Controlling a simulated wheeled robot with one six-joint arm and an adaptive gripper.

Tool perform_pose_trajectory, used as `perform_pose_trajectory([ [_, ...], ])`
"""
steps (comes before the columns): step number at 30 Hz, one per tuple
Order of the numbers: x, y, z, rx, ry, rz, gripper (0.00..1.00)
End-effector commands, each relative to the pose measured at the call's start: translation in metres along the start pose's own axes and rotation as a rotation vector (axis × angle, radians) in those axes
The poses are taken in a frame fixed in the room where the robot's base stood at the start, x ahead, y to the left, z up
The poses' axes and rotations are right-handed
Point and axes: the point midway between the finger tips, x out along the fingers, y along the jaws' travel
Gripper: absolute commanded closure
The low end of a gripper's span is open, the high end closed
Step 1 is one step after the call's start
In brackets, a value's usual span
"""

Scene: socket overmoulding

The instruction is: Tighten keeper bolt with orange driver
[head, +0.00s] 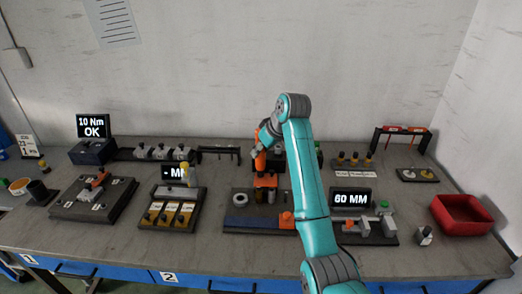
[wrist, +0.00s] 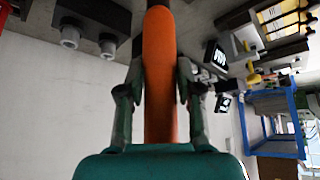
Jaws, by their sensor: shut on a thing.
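The orange driver (head: 260,162) stands roughly upright above the dark fixture with a blue front (head: 238,224) in the middle of the bench. My gripper (head: 268,137) is shut on its handle, and my arm partly hides the grip. In the wrist view the orange handle (wrist: 158,85) runs between the two fingers of my gripper (wrist: 157,68), one on each side. An orange block (head: 265,181) sits on the fixture right below the driver. The keeper bolt cannot be made out, and I cannot tell whether the driver tip touches anything.
A display reading 60 MM (head: 351,198) stands right of my arm. A red bin (head: 461,213) is at the far right. A stand with yellow-labelled parts (head: 168,222) is left of the fixture. A screen (head: 93,126) at the back left reads 10 Nm OK. The front bench strip is clear.

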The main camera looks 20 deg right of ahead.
Motion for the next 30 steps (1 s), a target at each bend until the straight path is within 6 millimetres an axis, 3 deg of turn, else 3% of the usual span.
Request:
perform_pose_trajectory([
  [30, -0.039, 0.000, -0.026, -0.002, 0.009, 0.004, 1.00],
])
